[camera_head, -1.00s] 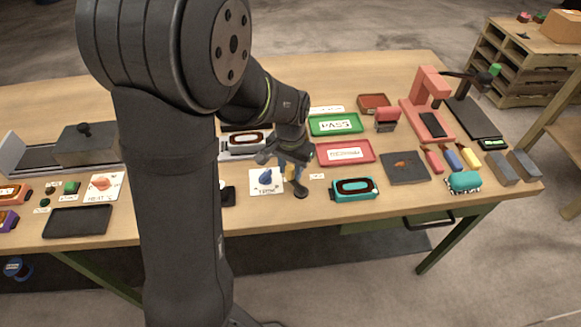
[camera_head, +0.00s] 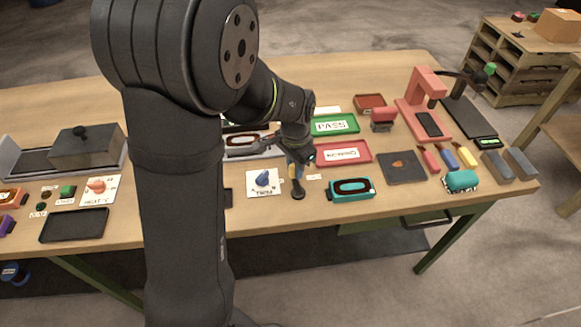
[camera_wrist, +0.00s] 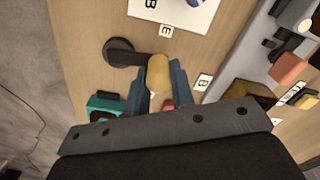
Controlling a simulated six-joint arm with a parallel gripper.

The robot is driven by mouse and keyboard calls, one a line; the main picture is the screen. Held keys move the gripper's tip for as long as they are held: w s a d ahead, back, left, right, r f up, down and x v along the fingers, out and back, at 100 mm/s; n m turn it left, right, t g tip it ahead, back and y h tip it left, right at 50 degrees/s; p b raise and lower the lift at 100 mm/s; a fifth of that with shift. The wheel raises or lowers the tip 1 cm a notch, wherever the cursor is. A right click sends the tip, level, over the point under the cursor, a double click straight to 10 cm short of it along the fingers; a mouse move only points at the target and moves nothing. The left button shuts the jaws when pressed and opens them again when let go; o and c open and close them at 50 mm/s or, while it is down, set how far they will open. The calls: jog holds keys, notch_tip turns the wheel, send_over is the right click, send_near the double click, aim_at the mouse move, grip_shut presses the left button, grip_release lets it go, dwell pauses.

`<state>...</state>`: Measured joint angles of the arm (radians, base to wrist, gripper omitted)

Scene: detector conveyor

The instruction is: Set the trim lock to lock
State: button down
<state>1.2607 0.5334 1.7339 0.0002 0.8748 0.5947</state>
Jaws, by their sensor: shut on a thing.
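The trim lock appears to be the small lever with a round black base (camera_head: 298,193) at the table's front, right of the TRIM card (camera_head: 251,188). In the wrist view its black base (camera_wrist: 120,52) and arm lead to a tan handle (camera_wrist: 158,72). My gripper (camera_wrist: 163,85) is shut on this handle, one blue-grey finger on each side. In the head view my gripper (camera_head: 297,168) points down at the lever, and the handle is mostly hidden between the fingers. Small letter tags lie on either side of the handle in the wrist view.
A teal-framed part (camera_head: 352,189) lies close right of the lever. The TRIM card bears a blue knob (camera_head: 263,178). A red tray (camera_head: 343,153) and a green PASS tray (camera_head: 334,125) lie behind. Bare wood surrounds the lever.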

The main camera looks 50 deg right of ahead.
jog(key=m, duration=0.2)
jog(key=s+d+m, duration=0.1)
jog(key=shift+s+m, duration=0.2)
jog(key=shift+m, duration=0.2)
jog(key=shift+s+d+m, duration=0.15)
jog(key=shift+s+m, duration=0.2)
jog(key=shift+m, duration=0.5)
jog(key=shift+s+d+m, duration=0.15)
jog(key=shift+s+m, duration=0.2)
jog(key=shift+m, duration=0.5)
jog(key=c, duration=1.2)
grip_release()
jog(key=shift+c, duration=0.2)
notch_tip(320, 180, up, 18)
jog(key=shift+f, duration=0.25)
jog(key=shift+f, duration=0.1)
